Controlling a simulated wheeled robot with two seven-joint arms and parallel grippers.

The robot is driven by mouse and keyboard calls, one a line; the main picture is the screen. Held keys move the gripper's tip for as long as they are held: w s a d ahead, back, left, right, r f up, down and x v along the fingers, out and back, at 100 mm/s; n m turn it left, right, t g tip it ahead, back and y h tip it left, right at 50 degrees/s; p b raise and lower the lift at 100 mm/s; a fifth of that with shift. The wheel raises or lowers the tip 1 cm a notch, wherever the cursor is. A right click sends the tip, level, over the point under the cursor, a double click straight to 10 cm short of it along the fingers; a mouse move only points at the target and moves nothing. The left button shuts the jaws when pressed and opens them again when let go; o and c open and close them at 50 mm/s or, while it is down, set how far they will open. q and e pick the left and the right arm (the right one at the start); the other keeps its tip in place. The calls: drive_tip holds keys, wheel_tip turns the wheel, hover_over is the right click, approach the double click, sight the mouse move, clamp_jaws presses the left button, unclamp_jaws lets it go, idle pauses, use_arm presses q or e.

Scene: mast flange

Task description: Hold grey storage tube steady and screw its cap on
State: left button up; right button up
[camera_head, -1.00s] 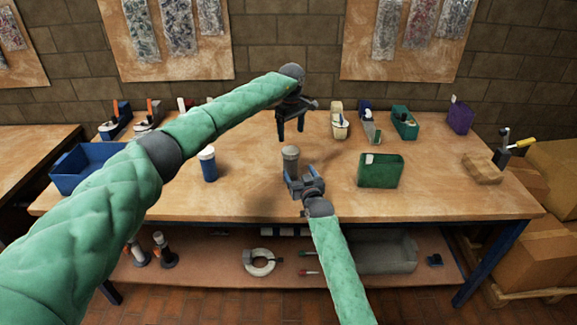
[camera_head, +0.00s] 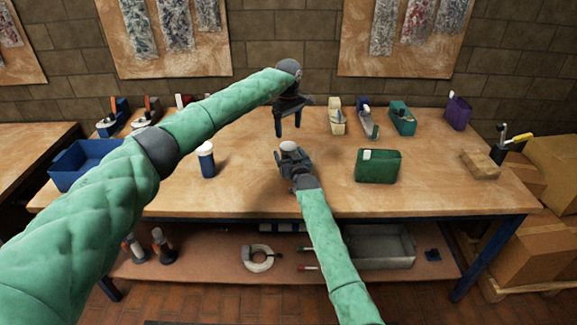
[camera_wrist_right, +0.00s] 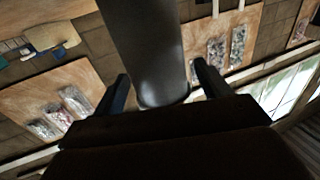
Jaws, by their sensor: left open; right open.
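The grey storage tube (camera_head: 289,147) stands upright on the workbench; mostly its pale round top shows in the head view. I cannot tell whether that top is the cap. My right gripper (camera_head: 292,156) is open, at the tube from the front, and hides its lower part. In the right wrist view the tube (camera_wrist_right: 150,50) is a large grey cylinder between the two spread fingers, with gaps showing beside it. My left gripper (camera_head: 288,123) is open and empty, fingers pointing down, above and behind the tube.
A blue tube with a white top (camera_head: 206,160) stands to the left, near a blue bin (camera_head: 85,165). A green box (camera_head: 378,166) stands to the right. Several holders line the back, with a wooden block (camera_head: 480,163) at the far right. The bench front is clear.

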drive_tip(key=shift+x, duration=1.25)
drive_tip(key=shift+c, duration=0.5)
